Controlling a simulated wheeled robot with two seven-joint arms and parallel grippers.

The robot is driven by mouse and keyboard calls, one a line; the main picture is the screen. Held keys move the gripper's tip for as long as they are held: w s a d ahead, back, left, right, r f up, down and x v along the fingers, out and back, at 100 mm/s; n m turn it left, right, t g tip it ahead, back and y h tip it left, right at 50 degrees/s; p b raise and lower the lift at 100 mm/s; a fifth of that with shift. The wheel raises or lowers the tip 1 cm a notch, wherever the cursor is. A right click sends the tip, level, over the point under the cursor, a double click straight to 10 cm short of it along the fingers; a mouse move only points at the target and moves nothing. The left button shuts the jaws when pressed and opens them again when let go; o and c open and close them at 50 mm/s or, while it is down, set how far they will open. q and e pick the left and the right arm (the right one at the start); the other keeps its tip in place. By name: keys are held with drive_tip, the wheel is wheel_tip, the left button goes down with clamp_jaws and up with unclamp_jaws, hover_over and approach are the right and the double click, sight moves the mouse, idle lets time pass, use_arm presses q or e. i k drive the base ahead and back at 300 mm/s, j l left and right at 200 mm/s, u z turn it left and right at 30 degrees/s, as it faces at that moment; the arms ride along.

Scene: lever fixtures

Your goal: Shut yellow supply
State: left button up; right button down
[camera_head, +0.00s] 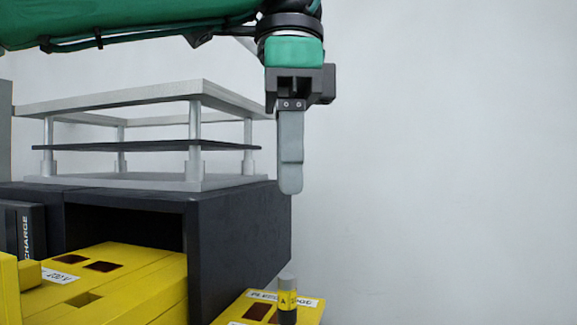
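A yellow unit (150,283) with two dark red windows and a white label sits in the dark housing's opening at lower left. Another yellow unit (314,311) with a white label and dark red windows shows at the bottom edge, cut off by the frame. I cannot tell which unit is the task's supply. My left gripper (290,190) points straight down above the post, apart from it. Its fingers overlap in this view, so their gap is hidden. My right gripper is out of view.
The dark housing (240,245) fills the lower left. A grey rack (150,181) with metal posts and a black shelf stands on top of it, left of my gripper. A dark panel marked "CHARGE" (25,232) is at far left. The right side is clear before a pale wall.

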sight(107, 282)
drive_tip(key=k, duration=1.5)
